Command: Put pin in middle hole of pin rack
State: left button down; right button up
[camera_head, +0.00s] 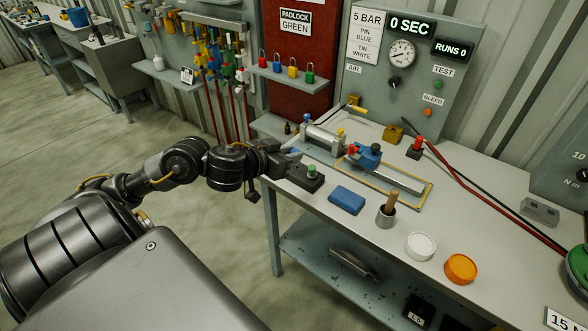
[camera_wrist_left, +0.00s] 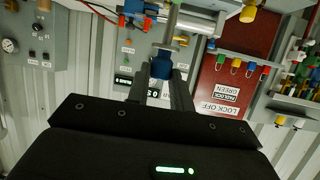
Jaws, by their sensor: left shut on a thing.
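My left gripper (camera_head: 290,155) is at the left end of the bench, shut on a blue-headed pin (camera_head: 294,151). In the left wrist view the blue pin (camera_wrist_left: 161,66) sits between the two fingers (camera_wrist_left: 162,88). A dark block that looks like the pin rack (camera_head: 302,180) lies just below and in front of the gripper, with a green-topped pin (camera_head: 311,170) standing in it. The block's other holes are too small or hidden to make out. The pin's lower end is hidden. My right gripper is not in view.
A blue block (camera_head: 347,199), a cup with a wooden handle (camera_head: 386,216), a white tin (camera_head: 420,246) and an orange tin (camera_head: 460,268) line the front.

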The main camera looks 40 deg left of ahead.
pick_arm(q)
jog(key=w+a+f+b, duration=0.1)
jog(key=w+a+f, duration=0.1)
jog(key=w+f, duration=0.1)
jog(key=w+a+f+b, duration=0.1)
jog(key=w+a+f, duration=0.4)
jog(key=w+f, duration=0.1)
jog(key=shift+w+a+b, duration=0.3)
jog(key=shift+w+b, duration=0.1)
jog(key=shift+w+a+f, duration=0.1)
jog(key=shift+w+f, duration=0.05)
jog(key=shift+f, duration=1.65)
jog(key=shift+f, duration=0.2)
jog(key=c, duration=1.2)
grip_release()
jog(key=shift+c, duration=0.2)
